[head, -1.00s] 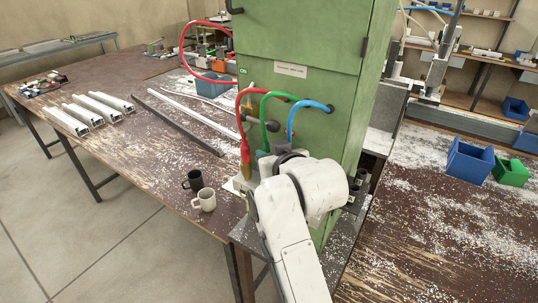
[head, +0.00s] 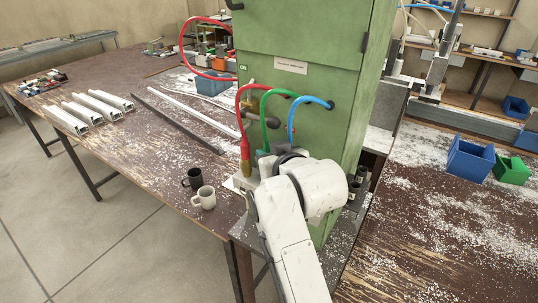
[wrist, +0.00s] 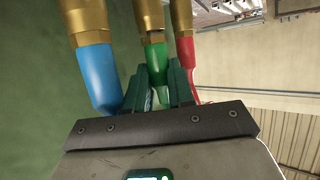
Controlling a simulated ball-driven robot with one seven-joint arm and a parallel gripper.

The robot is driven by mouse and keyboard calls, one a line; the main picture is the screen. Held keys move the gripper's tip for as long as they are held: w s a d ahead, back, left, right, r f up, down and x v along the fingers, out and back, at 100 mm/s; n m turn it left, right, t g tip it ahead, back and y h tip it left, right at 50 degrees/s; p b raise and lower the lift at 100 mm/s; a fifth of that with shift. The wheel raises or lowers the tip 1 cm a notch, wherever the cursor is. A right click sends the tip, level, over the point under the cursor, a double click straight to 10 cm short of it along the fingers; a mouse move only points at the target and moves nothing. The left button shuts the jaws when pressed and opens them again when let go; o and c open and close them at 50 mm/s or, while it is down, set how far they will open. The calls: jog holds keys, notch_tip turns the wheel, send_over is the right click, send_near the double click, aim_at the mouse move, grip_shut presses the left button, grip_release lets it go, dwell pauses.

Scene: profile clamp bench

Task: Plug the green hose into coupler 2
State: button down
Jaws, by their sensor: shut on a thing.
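The green hose (head: 264,107) loops out of the green cabinet and down behind my arm. In the wrist view, my gripper (wrist: 160,78) has its two teal fingers closed around the green hose end (wrist: 155,60). A brass fitting (wrist: 151,16) lies straight beyond it, in line with the green end. I cannot tell whether the end is fully seated. The blue hose end (wrist: 96,75) with brass is at left, and the red hose end (wrist: 186,65) with brass is at right, close by the fingers. Coupler numbers are not readable. In the head view, my wrist hides the gripper.
The green cabinet (head: 300,45) stands close behind the hoses. A black mug (head: 193,179) and a white mug (head: 204,197) stand left of my arm. White profiles (head: 98,110) lie on the left bench. Blue (head: 470,160) and green (head: 511,170) bins sit on the right bench.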

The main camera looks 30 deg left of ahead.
jog(key=shift+f, duration=0.35)
jog(key=c, duration=0.9)
grip_release()
jog(key=shift+d+r, duration=0.1)
jog(key=shift+d, duration=0.05)
jog(key=shift+s+d+r, duration=0.15)
jog(key=shift+d, duration=0.15)
jog(key=shift+p+v, duration=0.6)
jog(key=shift+v, duration=3.45)
jog(key=shift+s+a, duration=0.1)
